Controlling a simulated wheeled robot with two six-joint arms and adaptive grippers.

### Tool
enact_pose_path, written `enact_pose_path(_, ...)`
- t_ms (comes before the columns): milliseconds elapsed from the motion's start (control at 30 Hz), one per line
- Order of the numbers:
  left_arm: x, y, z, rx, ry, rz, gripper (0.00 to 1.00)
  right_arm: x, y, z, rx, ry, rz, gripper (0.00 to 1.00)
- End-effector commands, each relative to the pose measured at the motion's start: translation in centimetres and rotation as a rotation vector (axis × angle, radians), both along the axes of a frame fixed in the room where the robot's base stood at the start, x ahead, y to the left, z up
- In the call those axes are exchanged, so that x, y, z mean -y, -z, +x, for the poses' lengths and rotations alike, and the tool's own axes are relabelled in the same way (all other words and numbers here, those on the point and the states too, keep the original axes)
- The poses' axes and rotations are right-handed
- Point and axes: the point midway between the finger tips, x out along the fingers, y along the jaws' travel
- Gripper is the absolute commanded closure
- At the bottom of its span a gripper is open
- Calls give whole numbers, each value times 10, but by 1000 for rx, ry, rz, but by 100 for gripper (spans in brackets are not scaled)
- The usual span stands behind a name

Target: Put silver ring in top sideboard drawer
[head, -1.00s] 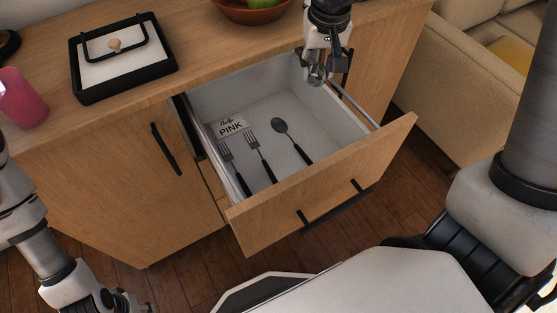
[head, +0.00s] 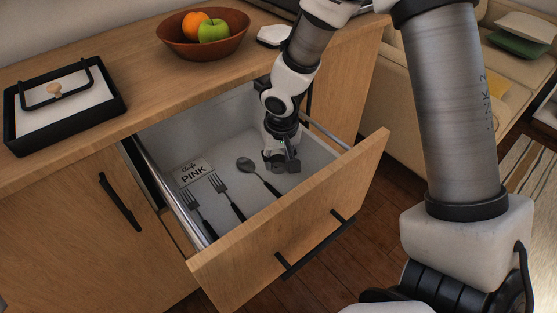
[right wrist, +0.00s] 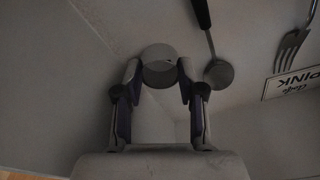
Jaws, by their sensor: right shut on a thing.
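The sideboard drawer (head: 292,222) is pulled open, showing its pale inside. My right gripper (head: 281,163) reaches down into the drawer, near its back right part, just right of the spoon. In the right wrist view, the fingers of my right gripper (right wrist: 159,72) are closed on a small round silver ring (right wrist: 158,52), low over the drawer floor. I cannot tell whether the ring touches the floor. In the head view the gripper hides the ring. My left gripper is not in view.
In the drawer lie a spoon (head: 246,166), two forks (head: 218,184) and a PINK card (head: 193,173). A fruit bowl (head: 203,47) and a black tray (head: 66,134) stand on the sideboard top (head: 140,85). A sofa (head: 385,105) is to the right.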

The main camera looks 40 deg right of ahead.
Motion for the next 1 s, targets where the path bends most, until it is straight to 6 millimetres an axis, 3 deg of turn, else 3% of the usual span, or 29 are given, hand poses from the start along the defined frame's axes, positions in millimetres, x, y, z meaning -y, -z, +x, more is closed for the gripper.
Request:
enact_pose_path(200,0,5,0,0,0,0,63,0,4,0,0,0,0,85)
enact_pose_path(233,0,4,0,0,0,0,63,0,3,0,0,0,0,58)
enact_pose_path(267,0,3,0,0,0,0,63,0,2,0,0,0,0,51)
enact_pose_path(633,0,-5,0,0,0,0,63,0,-5,0,0,0,-1,51)
enact_pose_path(767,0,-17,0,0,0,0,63,-1,-29,-3,3,0,-1,51)
enact_pose_path(1000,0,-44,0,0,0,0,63,-4,-92,-12,4,1,-1,51)
